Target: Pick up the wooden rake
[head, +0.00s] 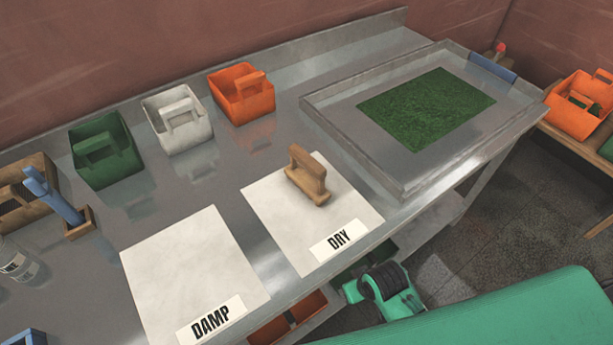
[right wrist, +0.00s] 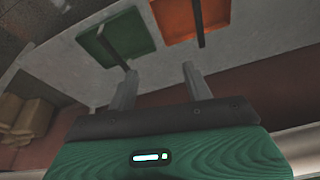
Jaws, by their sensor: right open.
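A wooden hand tool with a raised grip (head: 308,175), which I take as the wooden rake, lies on the white sheet marked DRY (head: 284,235) on the metal bench. Its underside is hidden. My right gripper (right wrist: 159,70) shows in the right wrist view with its two fingers apart and nothing between them. The rake is not seen in that view. I cannot make out my right gripper's fingers in the head view. My left gripper is in neither view.
A second sheet marked DAMP (head: 190,265) lies left of it. Green (head: 105,150), white (head: 178,120) and orange (head: 242,95) handled caddies line the back. A metal tray (head: 345,135) with a green patch stands right. A blue-handled tool (head: 52,195) stands left.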

